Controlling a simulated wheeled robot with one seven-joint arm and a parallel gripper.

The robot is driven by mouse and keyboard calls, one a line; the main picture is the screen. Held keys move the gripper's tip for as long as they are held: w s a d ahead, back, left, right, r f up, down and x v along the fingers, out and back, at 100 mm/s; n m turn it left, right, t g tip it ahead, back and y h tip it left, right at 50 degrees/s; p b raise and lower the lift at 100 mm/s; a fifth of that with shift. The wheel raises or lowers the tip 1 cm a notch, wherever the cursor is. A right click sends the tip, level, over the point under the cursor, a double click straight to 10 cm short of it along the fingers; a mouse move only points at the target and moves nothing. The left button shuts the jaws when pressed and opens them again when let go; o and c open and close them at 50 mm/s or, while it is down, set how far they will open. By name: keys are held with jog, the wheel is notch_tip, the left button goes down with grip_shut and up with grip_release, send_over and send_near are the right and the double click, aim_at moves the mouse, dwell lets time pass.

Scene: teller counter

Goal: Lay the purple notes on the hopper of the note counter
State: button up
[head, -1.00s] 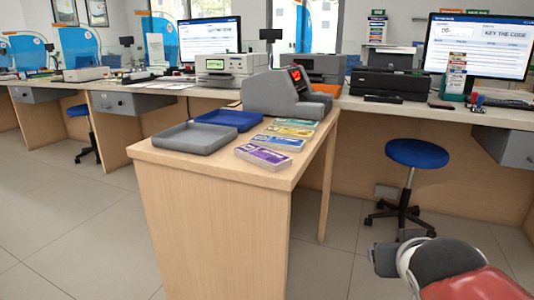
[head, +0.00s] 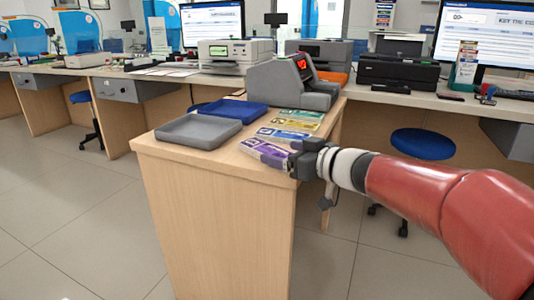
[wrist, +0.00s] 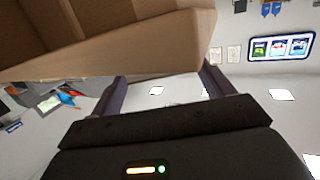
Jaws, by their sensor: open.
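The purple notes (head: 262,152) lie in a flat stack at the near end of the wooden counter, the nearest in a row of note stacks. The note counter (head: 285,88) is a grey machine with a red display behind them; its hopper is not clearly made out. My gripper (head: 296,163) is at the counter's right edge, just right of the purple notes and overlapping their right end in the head view. Whether it touches them I cannot tell. In the wrist view its fingers (wrist: 163,88) are apart with nothing between them.
Blue notes (head: 283,136), yellow notes (head: 292,125) and green notes (head: 300,115) lie in a row behind. A grey tray (head: 198,146) and a blue tray (head: 240,106) sit to the left. A blue stool (head: 422,143) stands behind my arm. Wood fills the wrist view's top.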

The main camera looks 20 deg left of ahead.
aim_at(277, 153)
jog(key=x, duration=0.4)
jog(key=shift+w+a+f+b, duration=0.1)
jog(key=shift+a+f+b, duration=0.05)
jog(key=shift+f+b, duration=0.2)
jog(key=shift+c, duration=0.3)
